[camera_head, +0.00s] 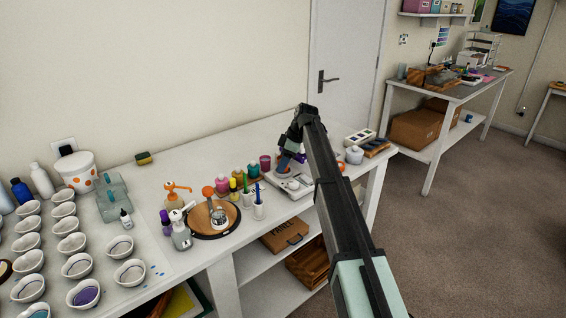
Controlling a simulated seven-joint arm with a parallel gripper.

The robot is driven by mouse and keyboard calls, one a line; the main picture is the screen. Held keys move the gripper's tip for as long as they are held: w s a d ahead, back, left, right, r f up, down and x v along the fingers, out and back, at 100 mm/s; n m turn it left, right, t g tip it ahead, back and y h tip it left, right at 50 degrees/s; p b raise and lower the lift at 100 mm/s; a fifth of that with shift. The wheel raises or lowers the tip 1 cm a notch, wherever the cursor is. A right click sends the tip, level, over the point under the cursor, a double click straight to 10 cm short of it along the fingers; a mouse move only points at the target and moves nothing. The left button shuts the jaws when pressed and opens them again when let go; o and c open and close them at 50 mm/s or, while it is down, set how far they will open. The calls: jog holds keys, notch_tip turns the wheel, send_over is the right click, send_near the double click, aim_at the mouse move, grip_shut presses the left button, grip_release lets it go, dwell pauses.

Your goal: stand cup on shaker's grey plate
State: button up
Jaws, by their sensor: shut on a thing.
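My gripper (288,151) is at the right part of the long white table, reaching down over a low white device. It is shut on a small bluish cup (284,163), which looks tilted; the fingers and arm hide part of it. The white device (303,193), which looks like the shaker, sits below and in front of the cup. Its grey plate is small and partly hidden by my arm. I cannot tell whether the cup touches the plate.
Coloured bottles stand left of and behind the device. Many white cups (84,294) fill the far left. A white round bottle (354,155) and a tray (359,137) are right of my arm.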

jog(key=shift+f, duration=0.1)
jog(key=o, duration=1)
jog(key=v, duration=1.2)
